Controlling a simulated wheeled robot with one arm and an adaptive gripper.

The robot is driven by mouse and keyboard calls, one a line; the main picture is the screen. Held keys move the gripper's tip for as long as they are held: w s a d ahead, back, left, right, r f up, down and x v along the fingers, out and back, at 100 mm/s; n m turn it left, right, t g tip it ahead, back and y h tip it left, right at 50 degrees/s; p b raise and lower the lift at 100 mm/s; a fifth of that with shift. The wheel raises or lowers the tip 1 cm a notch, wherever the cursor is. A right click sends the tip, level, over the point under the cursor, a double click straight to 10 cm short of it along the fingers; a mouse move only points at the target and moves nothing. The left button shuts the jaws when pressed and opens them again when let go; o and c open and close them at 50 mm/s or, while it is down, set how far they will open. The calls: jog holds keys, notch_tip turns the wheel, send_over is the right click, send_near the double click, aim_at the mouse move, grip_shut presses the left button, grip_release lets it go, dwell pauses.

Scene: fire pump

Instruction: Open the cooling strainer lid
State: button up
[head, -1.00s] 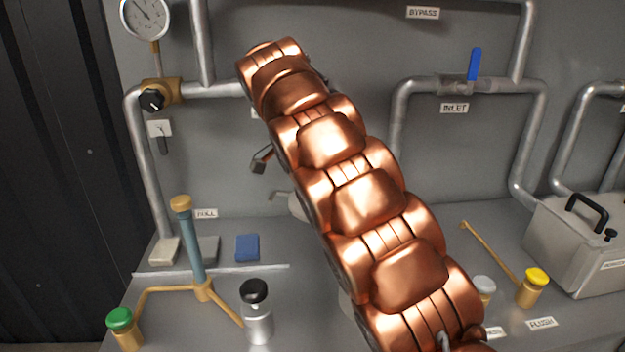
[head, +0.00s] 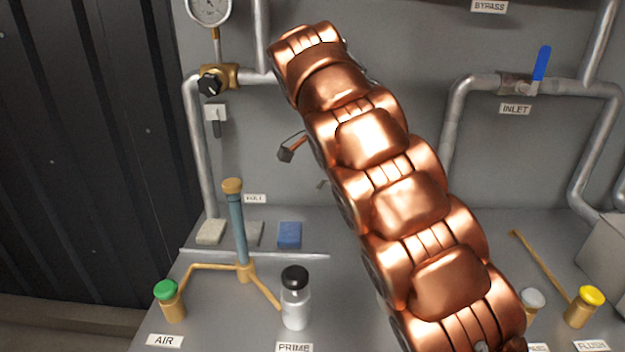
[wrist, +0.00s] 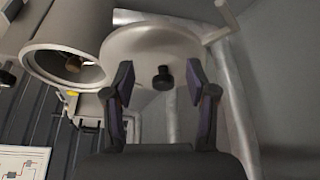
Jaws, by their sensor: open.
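In the wrist view my gripper (wrist: 160,84) is open, its two dark fingers spread apart. A pale grey round lid (wrist: 150,45) with a black knob (wrist: 163,77) lies ahead of it. The knob shows between the fingertips in the picture, with clear space on both sides; I cannot tell its depth from them. Left of the lid is a grey cylinder (wrist: 45,45) with an open, hollow mouth, seemingly the strainer body. The lid appears beside that mouth, not over it. In the head view my copper arm hides the lid and cylinder.
The bench holds a blue post on brass tubes (head: 238,230), a black-capped bottle (head: 295,300), a green-capped fitting (head: 170,300) and a yellow-capped one (head: 585,305). Grey pipes with a blue-handled inlet valve (head: 541,65) run along the back wall.

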jog(key=s+a, duration=0.2)
jog(key=a, duration=0.5)
jog(key=shift+s, duration=0.4)
jog(key=shift+a, duration=0.1)
dwell(0.5)
jog(key=s+d+r+n+g+y+p, duration=0.15)
jog(key=s+d+n+p, duration=0.5)
jog(key=s+d, duration=0.9)
jog(key=s+f+n+g+y+p, duration=0.1)
jog(key=s+f+n, duration=0.2)
jog(key=s, duration=0.8)
jog(key=s+d+f+n+g+y+p, duration=0.1)
jog(key=s+f+n, duration=0.3)
jog(key=s, duration=0.8)
jog(key=shift+s+d+f+y+p, duration=0.2)
jog(key=shift+d+f+y+p, duration=0.15)
jog(key=shift+p, duration=0.45)
